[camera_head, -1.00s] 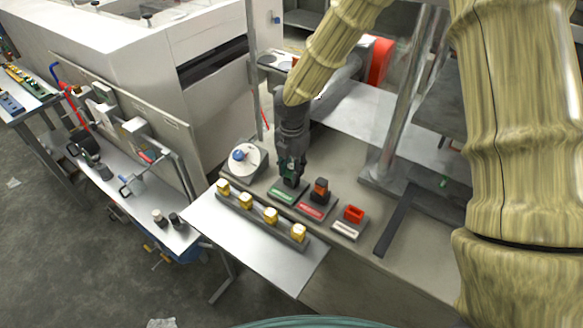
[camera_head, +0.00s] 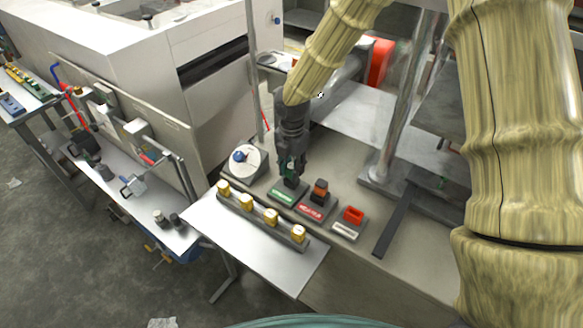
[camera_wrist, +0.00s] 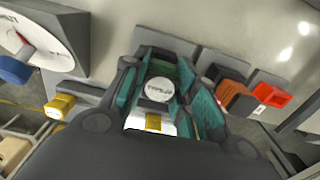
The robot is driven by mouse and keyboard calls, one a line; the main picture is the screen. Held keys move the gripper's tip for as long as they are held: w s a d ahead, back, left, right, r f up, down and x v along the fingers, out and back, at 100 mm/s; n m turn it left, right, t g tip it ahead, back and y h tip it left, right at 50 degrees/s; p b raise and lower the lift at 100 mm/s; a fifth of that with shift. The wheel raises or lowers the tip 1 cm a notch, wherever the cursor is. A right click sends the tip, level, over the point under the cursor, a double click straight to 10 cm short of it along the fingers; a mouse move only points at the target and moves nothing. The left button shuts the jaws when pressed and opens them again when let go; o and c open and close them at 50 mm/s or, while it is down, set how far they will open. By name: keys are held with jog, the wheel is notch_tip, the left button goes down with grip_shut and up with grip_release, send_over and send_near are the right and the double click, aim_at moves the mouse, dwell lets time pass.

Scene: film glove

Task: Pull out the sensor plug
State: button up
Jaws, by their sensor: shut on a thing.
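My gripper (camera_head: 291,176) points down over the block with the green label (camera_head: 282,195), the leftmost of three labelled blocks. In the wrist view its teal-padded fingers (camera_wrist: 160,98) are shut on a plug with a round white top label (camera_wrist: 159,89), which I take as the sensor plug. A small yellow patch shows just below that label. The plug's lower end is hidden, so I cannot tell how far it sits in the block. A black and orange plug (camera_head: 320,188) stands upright on the red-labelled block (camera_head: 311,211) to the right.
A red socket (camera_head: 353,214) sits on the rightmost block. A strip with several yellow pieces (camera_head: 247,211) runs along the front. A round white dial with a blue knob (camera_head: 239,156) stands left of my gripper. A metal post (camera_head: 400,105) rises at the right.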

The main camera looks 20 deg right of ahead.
aim_at(292, 166)
jog(key=shift+r, duration=0.2)
dwell(0.4)
jog(key=shift+r+p, duration=2)
jog(key=shift+r, duration=0.15)
jog(key=shift+s+r+p, duration=0.1)
jog(key=shift+r+p, duration=1.4)
jog(key=shift+p, duration=0.25)
jog(key=shift+a+f, duration=0.1)
